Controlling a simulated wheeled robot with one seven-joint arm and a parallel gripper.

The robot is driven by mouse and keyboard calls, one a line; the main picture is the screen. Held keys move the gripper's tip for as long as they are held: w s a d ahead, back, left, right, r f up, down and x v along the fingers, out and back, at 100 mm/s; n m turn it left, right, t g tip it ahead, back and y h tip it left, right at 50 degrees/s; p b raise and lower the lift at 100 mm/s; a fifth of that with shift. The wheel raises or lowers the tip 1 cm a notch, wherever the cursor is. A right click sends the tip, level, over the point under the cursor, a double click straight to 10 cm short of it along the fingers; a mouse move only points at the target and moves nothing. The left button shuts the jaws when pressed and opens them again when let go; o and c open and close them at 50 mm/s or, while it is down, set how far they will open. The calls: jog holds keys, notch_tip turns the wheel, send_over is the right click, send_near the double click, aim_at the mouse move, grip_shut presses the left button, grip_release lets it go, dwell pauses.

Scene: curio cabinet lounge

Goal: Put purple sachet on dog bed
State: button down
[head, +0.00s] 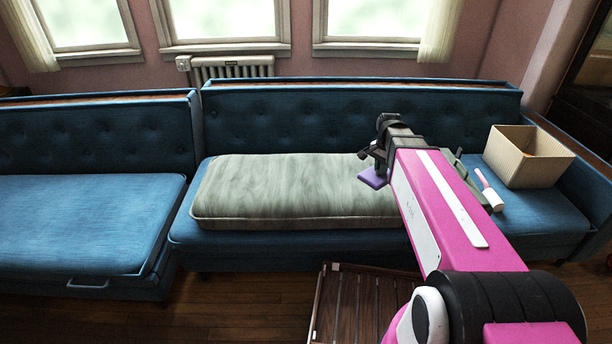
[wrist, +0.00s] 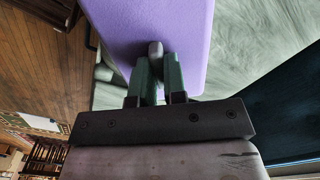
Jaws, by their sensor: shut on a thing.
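The purple sachet (head: 373,178) is a flat purple piece held in my gripper (head: 367,165), at the right end of the dog bed in the head view. In the wrist view my gripper (wrist: 156,60) is shut on the sachet (wrist: 185,22), which spreads beyond the fingertips. The dog bed (head: 290,185) is a long grey-green cushion lying on the blue sofa seat. Its fabric (wrist: 255,40) also shows behind the sachet in the wrist view. The sachet appears over or near the bed's right part; I cannot tell whether it touches it. My arm hides the bed's right end.
The blue sofa (head: 360,115) runs along the wall under the windows. A ribbed beige box (head: 530,158) and a pink-and-white brush-like item (head: 489,190) are on its right seat. A slatted wooden table (head: 350,300) stands in front. The bed's left and middle are clear.

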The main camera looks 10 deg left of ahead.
aim_at(361, 175)
jog(key=a+r+m, duration=0.1)
jog(key=m, duration=0.1)
jog(key=s+a+m, duration=0.1)
jog(key=a+m, duration=0.1)
jog(key=s+a+r+m, duration=0.1)
jog(key=a, duration=0.1)
jog(key=shift+s+a+r+m, duration=0.15)
jog(key=shift+a+r+m, duration=0.15)
jog(key=shift+m, duration=0.1)
jog(key=shift+s+a+r+m, duration=0.1)
jog(key=shift+a+r+m, duration=0.05)
jog(key=shift+a+m, duration=0.2)
jog(key=shift+s+a+r+m, duration=0.1)
jog(key=shift+a+m, duration=0.15)
jog(key=shift+m, duration=0.2)
jog(key=w+f, duration=0.2)
jog(key=w, duration=0.1)
jog(key=w+d+f, duration=0.1)
jog(key=w+f, duration=0.1)
jog(key=w, duration=0.2)
jog(key=w+f, duration=0.2)
jog(key=w, duration=0.2)
jog(key=shift+w+d+f, duration=0.15)
jog(key=shift+w+f, duration=0.05)
jog(key=shift+f, duration=2.3)
jog(key=shift+f, duration=0.1)
jog(key=c, duration=1.2)
grip_release()
